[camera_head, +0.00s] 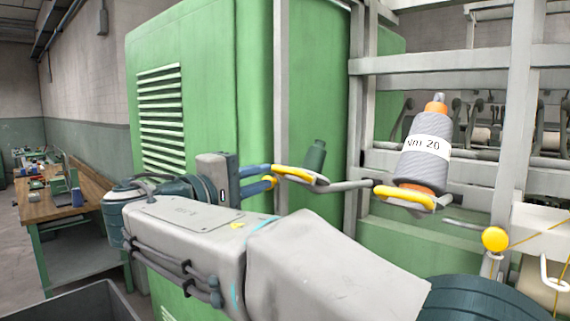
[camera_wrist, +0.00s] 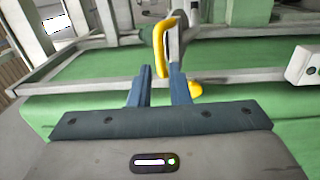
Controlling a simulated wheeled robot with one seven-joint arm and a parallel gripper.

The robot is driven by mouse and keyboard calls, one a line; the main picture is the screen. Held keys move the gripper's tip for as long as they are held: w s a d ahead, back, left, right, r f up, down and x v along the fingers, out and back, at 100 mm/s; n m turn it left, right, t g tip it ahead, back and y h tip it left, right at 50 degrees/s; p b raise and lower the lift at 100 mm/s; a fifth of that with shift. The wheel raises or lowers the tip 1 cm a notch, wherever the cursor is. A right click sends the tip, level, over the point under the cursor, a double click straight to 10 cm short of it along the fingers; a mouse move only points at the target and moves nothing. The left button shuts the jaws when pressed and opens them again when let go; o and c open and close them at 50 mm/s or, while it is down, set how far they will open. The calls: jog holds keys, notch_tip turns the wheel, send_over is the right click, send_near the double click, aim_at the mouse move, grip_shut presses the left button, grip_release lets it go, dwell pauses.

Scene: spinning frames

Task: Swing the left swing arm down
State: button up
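The left swing arm (camera_head: 348,185) is a grey bar with a yellow handle (camera_head: 295,174) at its left end. A dark green tube (camera_head: 315,157) stands upright on it. My gripper (camera_head: 268,175) is at the handle's left end, its blue fingers pointing right. In the wrist view, my gripper (camera_wrist: 160,72) is open, with a gap between the fingers. The yellow handle (camera_wrist: 162,45) lies ahead, its near end around the fingertips. Another yellow part (camera_wrist: 195,89) shows beside the right finger, partly hidden. Contact with the handle cannot be told.
A second swing arm with a yellow handle (camera_head: 408,197) carries a grey bobbin (camera_head: 424,165) marked Nm 20, on the right. A large green cabinet (camera_head: 205,80) stands behind my arm. The frame's grey post (camera_head: 516,120) is at right. A wooden workbench (camera_head: 60,200) is at far left.

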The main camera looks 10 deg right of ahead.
aim_at(282, 171)
jog(key=p+x, duration=0.1)
jog(key=x, duration=0.6)
jog(key=shift+d+p, duration=0.1)
jog(key=shift+p, duration=0.3)
grip_shut()
